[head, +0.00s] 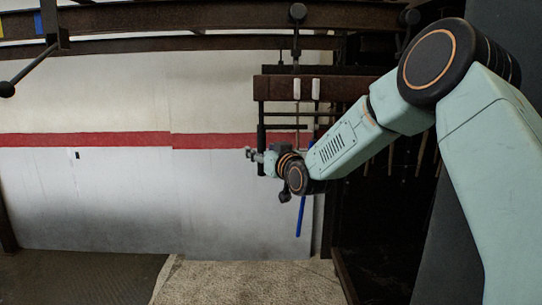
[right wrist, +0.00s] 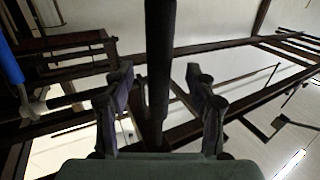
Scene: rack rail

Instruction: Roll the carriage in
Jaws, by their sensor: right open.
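The carriage (head: 275,88) appears as a dark brown frame hanging below the overhead rail (head: 200,16), right of the middle in the head view. A black upright bar (head: 261,136) hangs at its left end. My right gripper (head: 257,156) is at the lower part of this bar, its fingers pointing left. In the right wrist view the gripper (right wrist: 160,85) is open, with a dark thick bar (right wrist: 160,45) lined up between its fingers. I see no finger closed on it. My left gripper is not in view.
A blue rod (head: 301,215) hangs just right of my right wrist; a blue piece (right wrist: 9,62) shows at the left in the wrist view. A knobbed lever (head: 30,68) hangs from the rail at far left. The white wall (head: 100,200) with a red stripe is behind; the floor (head: 80,275) looks clear.

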